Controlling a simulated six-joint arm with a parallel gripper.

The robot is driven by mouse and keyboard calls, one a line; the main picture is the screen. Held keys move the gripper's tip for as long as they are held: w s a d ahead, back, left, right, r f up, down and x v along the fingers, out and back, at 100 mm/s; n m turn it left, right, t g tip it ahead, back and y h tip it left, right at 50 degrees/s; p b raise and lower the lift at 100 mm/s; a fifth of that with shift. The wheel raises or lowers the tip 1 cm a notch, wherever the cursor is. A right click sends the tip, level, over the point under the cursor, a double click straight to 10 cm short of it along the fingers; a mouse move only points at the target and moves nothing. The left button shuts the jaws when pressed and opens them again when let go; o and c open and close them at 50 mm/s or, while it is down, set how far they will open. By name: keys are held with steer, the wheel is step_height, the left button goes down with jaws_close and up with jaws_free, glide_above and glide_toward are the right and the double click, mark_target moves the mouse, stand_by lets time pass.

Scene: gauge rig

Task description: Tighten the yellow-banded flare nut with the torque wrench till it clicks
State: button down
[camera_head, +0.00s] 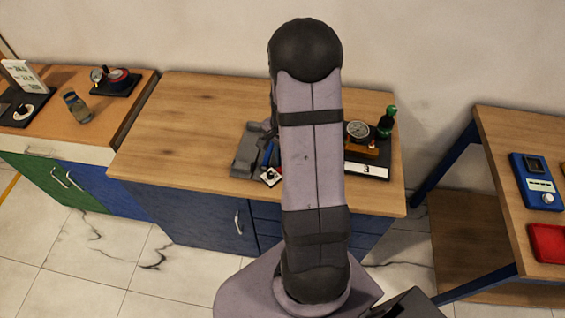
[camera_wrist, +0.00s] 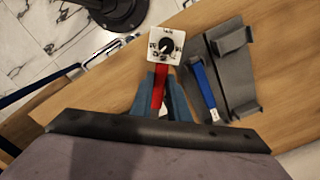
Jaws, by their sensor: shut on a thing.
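My gripper (camera_wrist: 161,92) shows in the wrist view with its blue-grey fingers shut on a red handle (camera_wrist: 159,86). A white square plate with a black round knob or dial (camera_wrist: 166,45) is at the handle's far end; I cannot tell whether they are one piece. The plate also shows in the head view (camera_head: 271,176), left of my arm. A blue-handled tool (camera_wrist: 204,86) lies in a grey holder (camera_wrist: 237,76) to the right of my gripper. I cannot tell which tool is the torque wrench. The yellow-banded flare nut is not visible; my arm covers part of the bench.
A rig base with a round gauge (camera_head: 358,130), a brass-coloured block (camera_head: 361,149), a green-topped part (camera_head: 386,122) and a "3" label (camera_head: 366,170) stands right of my arm. The bench's left part (camera_head: 180,130) is clear. Side tables with instruments stand left and right.

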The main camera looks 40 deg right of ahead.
steer(key=shift+w+d, duration=0.1)
steer(key=shift+d, duration=0.6)
steer(key=shift+w+d+p, duration=0.1)
steer(key=shift+d+p, duration=0.2)
steer(key=shift+d, duration=0.8)
stand_by(1.6)
steer(key=c, duration=2.2)
jaws_free()
jaws_close()
steer(key=shift+w, duration=0.15)
steer(key=shift+w+m, duration=1.3)
steer(key=shift+w, duration=0.1)
steer(key=shift+w+d+m, duration=0.1)
steer(key=shift+w+m, duration=0.6)
steer(key=shift+w, duration=0.15)
